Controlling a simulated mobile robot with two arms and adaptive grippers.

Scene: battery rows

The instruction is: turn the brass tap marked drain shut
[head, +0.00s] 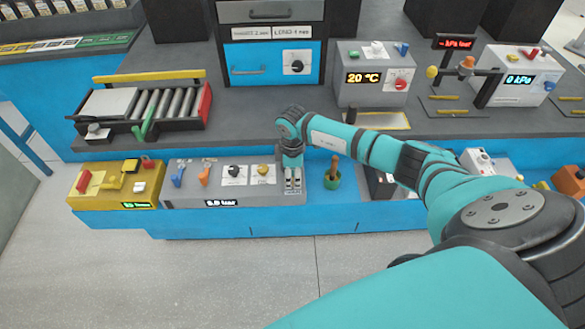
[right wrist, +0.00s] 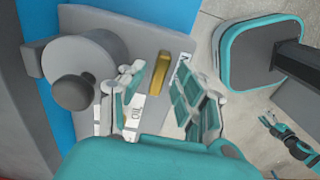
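A brass tap handle (right wrist: 159,73) shows in the right wrist view as a short straight bar on a grey panel, with white labels beside it. In the head view the right gripper (head: 293,184) points down over the right end of the grey panel (head: 215,193). A yellow knob (head: 263,170) sits on that panel, left of the gripper. My left gripper is not in view.
The panel also carries a blue lever (head: 178,175), an orange lever (head: 204,175) and a black knob (head: 234,171). In the right wrist view a grey cylinder with a dark knob (right wrist: 73,92) stands close to the left finger.

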